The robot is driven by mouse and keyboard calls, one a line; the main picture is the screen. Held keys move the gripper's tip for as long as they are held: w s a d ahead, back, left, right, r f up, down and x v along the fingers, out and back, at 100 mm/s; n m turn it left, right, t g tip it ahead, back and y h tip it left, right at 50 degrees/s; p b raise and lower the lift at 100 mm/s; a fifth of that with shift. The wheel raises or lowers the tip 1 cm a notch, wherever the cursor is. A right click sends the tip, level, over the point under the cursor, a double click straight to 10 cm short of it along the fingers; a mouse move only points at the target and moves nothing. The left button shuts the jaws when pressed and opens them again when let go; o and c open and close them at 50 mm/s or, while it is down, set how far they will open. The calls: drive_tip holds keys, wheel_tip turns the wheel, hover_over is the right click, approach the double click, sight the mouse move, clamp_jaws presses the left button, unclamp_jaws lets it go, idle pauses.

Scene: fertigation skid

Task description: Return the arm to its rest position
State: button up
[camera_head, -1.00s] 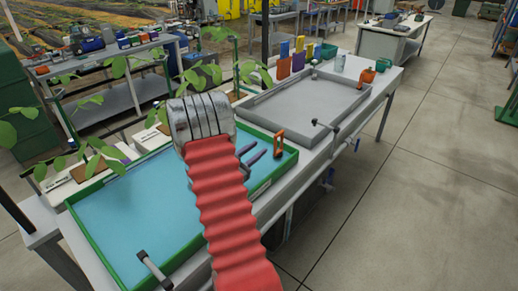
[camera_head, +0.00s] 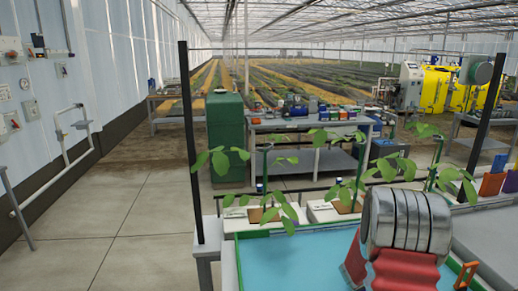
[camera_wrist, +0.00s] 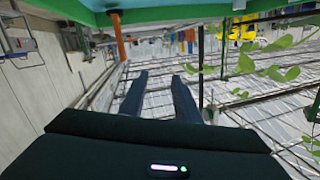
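My arm, with its red ribbed sleeve and grey metal joint, is at the lower right of the head view, in front of the blue tray. My gripper (camera_wrist: 158,76) shows in the wrist view as two dark fingers standing apart with nothing seen between them. It is open and empty. In the head view the gripper is hidden behind my arm.
A green-rimmed blue tray (camera_head: 285,262) lies on the bench, with leafy seedlings (camera_head: 270,212) behind it. An orange-handled tool (camera_head: 466,275) is at its right. Dark posts (camera_head: 190,140) stand at the bench. Floor at left (camera_head: 120,225) is clear.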

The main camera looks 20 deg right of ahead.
drive_tip(key=w+a+r+n+t+y, duration=0.3)
drive_tip(key=w+a+r+t, duration=0.1)
drive_tip(key=w+a, duration=0.25)
drive_tip(key=w+a+r+n+t+y, duration=0.2)
drive_tip(key=w+a+r+t, duration=0.2)
drive_tip(key=w+a, duration=0.3)
drive_tip(key=a+r+n+t+y, duration=0.1)
drive_tip(key=a+r+n+y, duration=0.25)
drive_tip(key=a, duration=0.65)
drive_tip(key=a+r+n+t+y, duration=0.2)
drive_tip(key=a+n+y, duration=0.15)
drive_tip(key=a, duration=0.55)
drive_tip(key=s+a+r+n+g+y, duration=0.1)
drive_tip(key=s+a+n+y, duration=0.1)
drive_tip(key=s+a, duration=0.4)
drive_tip(key=s+a+n+g+y, duration=0.1)
drive_tip(key=s+a+n+y, duration=0.2)
drive_tip(key=a, duration=0.6)
drive_tip(key=s+a+f+n+g, duration=0.1)
drive_tip(key=s+a+g, duration=0.1)
drive_tip(key=s, duration=0.7)
drive_tip(key=s+a+f+n+g, duration=0.1)
drive_tip(key=s+a+n+g, duration=0.1)
drive_tip(key=s, duration=0.8)
drive_tip(key=shift+a, duration=0.4)
drive_tip(key=shift+f, duration=0.1)
